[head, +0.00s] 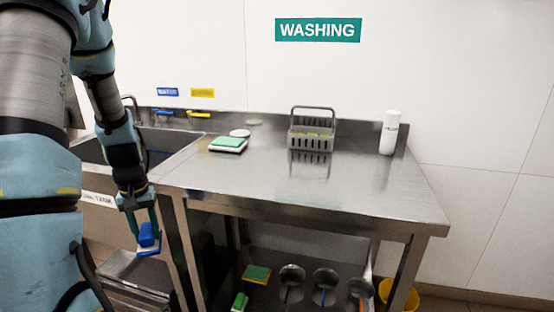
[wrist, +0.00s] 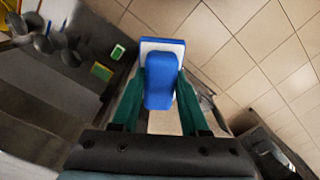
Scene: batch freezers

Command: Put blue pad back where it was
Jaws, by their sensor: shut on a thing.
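The blue pad (wrist: 160,75) is between the fingers of my gripper (wrist: 160,98) in the wrist view. It has a raised blue handle-like block on a blue and white base. In the head view, my gripper (head: 146,222) points down at the left front of the steel table, shut on the blue pad (head: 148,237). The pad hangs in the air below the tabletop's height, in front of the sink side. A similar green and white pad (head: 228,144) lies on the tabletop at the left.
The steel table (head: 330,190) has a grey basket (head: 312,130) and a white bottle (head: 389,132) at the back. A sink (head: 150,140) is at the left. The lower shelf holds green and yellow sponges (head: 257,273) and several round ladle-like tools (head: 292,275). The tabletop's front is clear.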

